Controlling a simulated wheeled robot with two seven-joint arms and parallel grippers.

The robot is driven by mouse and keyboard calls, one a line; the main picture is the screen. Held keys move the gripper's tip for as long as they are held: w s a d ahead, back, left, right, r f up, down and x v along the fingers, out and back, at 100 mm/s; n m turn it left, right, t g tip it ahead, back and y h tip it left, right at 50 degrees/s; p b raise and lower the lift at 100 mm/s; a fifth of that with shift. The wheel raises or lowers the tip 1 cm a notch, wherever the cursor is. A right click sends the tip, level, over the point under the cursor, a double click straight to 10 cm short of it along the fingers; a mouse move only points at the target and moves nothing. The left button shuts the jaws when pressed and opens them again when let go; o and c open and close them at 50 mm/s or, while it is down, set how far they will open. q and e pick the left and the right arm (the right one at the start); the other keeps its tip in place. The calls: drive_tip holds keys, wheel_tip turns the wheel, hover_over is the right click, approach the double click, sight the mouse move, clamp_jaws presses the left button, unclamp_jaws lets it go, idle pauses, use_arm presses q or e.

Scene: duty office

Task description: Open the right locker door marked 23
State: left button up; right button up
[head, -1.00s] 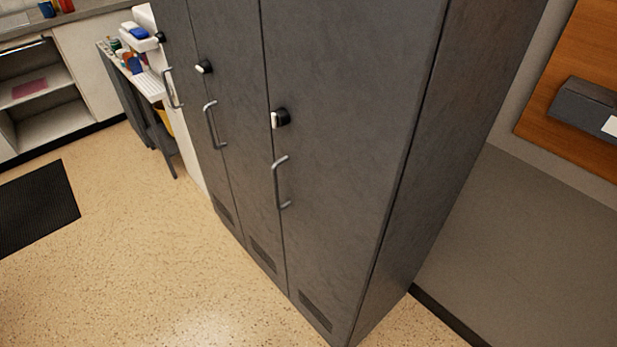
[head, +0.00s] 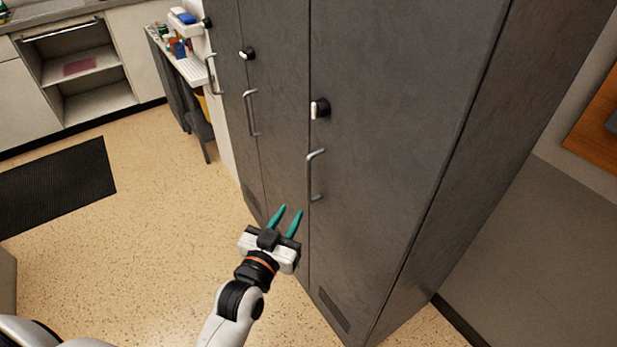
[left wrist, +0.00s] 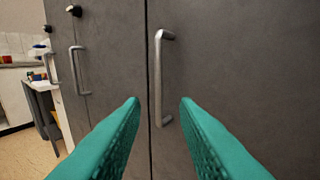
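The right locker door (head: 385,130) is dark grey and looks shut; I see no number on it. Its metal bar handle (head: 313,175) stands upright near the door's left edge, under a black and white latch knob (head: 319,108). My left gripper (head: 286,211), with green fingers, is open and empty, below and left of the handle. In the left wrist view the handle (left wrist: 158,78) shows ahead, between and beyond the open fingertips, and does not appear to touch them. My right gripper is in neither view.
Other locker doors with handles (head: 251,112) stand to the left. Beyond are a small stand (head: 192,70) with supplies and an open shelf unit (head: 85,75). A black mat (head: 60,185) lies on the floor.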

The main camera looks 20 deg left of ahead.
sight(308, 179)
use_arm(q)
drive_tip(key=w, duration=0.8)
drive_tip(key=w+r, duration=0.1)
drive_tip(key=w, duration=0.3)
drive_tip(key=shift+d+p, duration=0.3)
drive_tip(key=shift+d, duration=0.1)
clamp_jaws()
